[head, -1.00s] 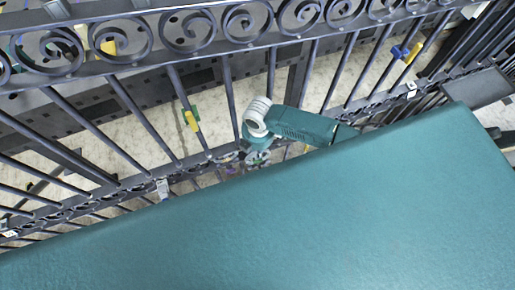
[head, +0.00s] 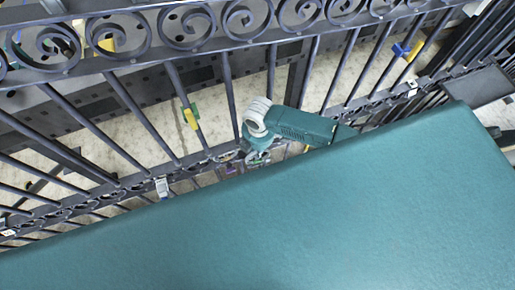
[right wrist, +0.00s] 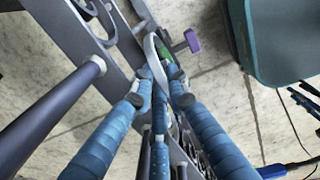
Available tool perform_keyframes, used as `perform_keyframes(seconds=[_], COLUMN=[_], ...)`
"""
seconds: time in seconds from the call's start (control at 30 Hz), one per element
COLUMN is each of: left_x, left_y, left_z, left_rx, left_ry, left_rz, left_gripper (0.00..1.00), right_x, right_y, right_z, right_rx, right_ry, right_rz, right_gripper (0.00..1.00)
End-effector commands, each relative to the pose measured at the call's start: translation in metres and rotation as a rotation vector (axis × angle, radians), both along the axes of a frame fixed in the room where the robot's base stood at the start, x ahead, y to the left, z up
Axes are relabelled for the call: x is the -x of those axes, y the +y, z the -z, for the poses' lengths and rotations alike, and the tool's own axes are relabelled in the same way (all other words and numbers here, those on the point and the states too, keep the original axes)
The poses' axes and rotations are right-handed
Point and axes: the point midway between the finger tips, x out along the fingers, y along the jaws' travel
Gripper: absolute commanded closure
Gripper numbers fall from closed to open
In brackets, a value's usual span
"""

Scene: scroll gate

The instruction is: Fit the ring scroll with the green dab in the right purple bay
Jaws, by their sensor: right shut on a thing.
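In the right wrist view my right gripper (right wrist: 159,98) is shut on a pale, curved ring scroll (right wrist: 151,52). A green dab (right wrist: 172,70) shows on the scroll's right side, just beyond the fingertips. A purple block (right wrist: 192,40) stands out beside the gate rail, up and right of the scroll; whether it marks the right bay I cannot tell. In the head view my right gripper (head: 250,154) is small and partly hidden, low at the gate's lower rail. The purple bays are not clear there. My left gripper is not in view.
The dark metal gate has upright bars (head: 228,95) and an upper row of scrolls (head: 188,26). Yellow and green pieces (head: 190,118) sit on one bar, blue and yellow pieces (head: 408,50) farther right. Pale stone floor (right wrist: 230,110) lies beyond.

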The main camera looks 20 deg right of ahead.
Motion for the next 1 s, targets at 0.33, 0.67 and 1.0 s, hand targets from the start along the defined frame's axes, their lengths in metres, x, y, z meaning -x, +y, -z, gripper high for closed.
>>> perform_keyframes(seconds=[0.33, 0.67, 1.0], left_x=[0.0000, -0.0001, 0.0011], left_y=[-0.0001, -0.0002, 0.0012], left_z=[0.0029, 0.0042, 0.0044], left_rx=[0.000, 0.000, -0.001], left_ry=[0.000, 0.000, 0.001], left_rz=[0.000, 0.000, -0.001], left_gripper=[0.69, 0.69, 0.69], right_x=[-0.0001, -0.0001, 0.0002], right_y=[0.0002, 0.0001, -0.0001], right_z=[0.0045, 0.0070, 0.0066], right_rx=[0.000, 0.000, 0.000], right_ry=[0.000, 0.000, 0.000], right_rz=[0.000, 0.000, 0.000], right_gripper=[1.00, 0.72, 0.63])
